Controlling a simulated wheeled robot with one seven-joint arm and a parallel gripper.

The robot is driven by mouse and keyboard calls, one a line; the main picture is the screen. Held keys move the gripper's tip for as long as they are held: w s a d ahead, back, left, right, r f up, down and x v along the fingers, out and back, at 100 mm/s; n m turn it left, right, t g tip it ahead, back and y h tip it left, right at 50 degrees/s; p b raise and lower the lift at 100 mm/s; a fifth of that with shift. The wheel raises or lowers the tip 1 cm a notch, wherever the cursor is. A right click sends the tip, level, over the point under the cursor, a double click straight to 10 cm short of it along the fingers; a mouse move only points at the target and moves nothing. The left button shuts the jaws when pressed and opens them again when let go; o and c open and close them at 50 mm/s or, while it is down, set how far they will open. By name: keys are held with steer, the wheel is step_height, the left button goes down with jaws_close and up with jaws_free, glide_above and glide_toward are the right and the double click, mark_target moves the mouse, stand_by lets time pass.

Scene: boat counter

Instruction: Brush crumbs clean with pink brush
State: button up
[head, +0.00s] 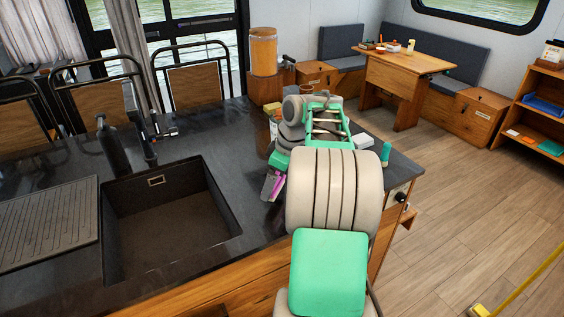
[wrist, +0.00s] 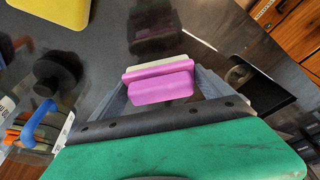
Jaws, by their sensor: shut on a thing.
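My gripper (wrist: 163,90) is shut on the pink brush (wrist: 160,88), which sits between the two grey fingers in the wrist view. The brush's pale bristle edge (wrist: 155,67) shows along its far side, over the dark counter. My arm hides part of the counter there. I cannot make out any crumbs in either view. Whether the bristles touch the counter is unclear.
An orange container (head: 263,52) stands at the back. A white block (head: 362,141) and a green cylinder (head: 385,153) are near the right edge. A yellow object (wrist: 52,10) shows upper left in the wrist view.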

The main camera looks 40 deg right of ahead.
steer(key=shift+d+r+p, duration=0.1)
steer(key=shift+r+p, duration=1.5)
steer(key=shift+r, duration=0.6)
